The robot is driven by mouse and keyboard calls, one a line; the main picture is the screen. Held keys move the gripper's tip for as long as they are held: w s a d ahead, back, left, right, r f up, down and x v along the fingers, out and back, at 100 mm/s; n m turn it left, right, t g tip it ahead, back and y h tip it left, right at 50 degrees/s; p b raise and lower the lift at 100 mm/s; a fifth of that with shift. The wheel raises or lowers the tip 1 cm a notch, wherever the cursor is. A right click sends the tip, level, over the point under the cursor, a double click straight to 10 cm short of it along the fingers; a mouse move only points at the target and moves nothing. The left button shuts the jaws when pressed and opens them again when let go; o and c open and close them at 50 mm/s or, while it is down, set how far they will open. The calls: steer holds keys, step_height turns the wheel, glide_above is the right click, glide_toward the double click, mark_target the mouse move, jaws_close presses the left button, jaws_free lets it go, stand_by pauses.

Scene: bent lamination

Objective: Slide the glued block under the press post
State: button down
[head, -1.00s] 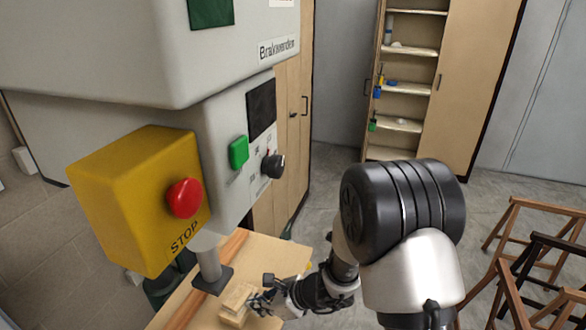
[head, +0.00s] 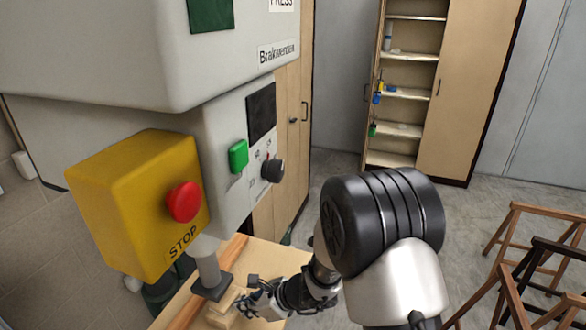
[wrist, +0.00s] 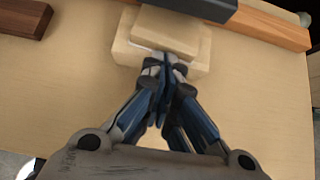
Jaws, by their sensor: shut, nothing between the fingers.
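The glued block (wrist: 120,48), pale wood with a smaller piece on top, lies on the table. It also shows in the head view (head: 221,310), right beside the dark foot of the press post (head: 207,267). In the wrist view the dark foot (wrist: 195,7) covers the far edge of the block's upper piece, so the block reaches at least partly beneath it; how far is hidden. My gripper (wrist: 166,66) is shut and empty, its fingertips against the block's near side. In the head view my gripper (head: 248,299) is at the block's right side.
An orange-brown wooden strip (wrist: 275,29) runs along the table behind the block. A dark wood piece (wrist: 22,17) lies at the far left in the wrist view. A yellow stop box (head: 130,200) hangs above the post. Wooden stools (head: 545,250) stand at right.

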steer(key=shift+w+a, duration=0.3)
steer(key=shift+a, duration=0.5)
steer(key=shift+w+a, duration=0.25)
steer(key=shift+a, duration=0.5)
steer(key=shift+s+d+r+b, duration=0.2)
steer(key=shift+s+d, duration=0.3)
steer(key=shift+d, duration=0.9)
steer(key=shift+s+d+r+b, duration=0.2)
steer(key=shift+s+d, duration=0.3)
steer(key=shift+d, duration=0.95)
steer(key=shift+s+d+r+b, duration=0.2)
steer(key=shift+s+d, duration=0.3)
steer(key=shift+d, duration=0.9)
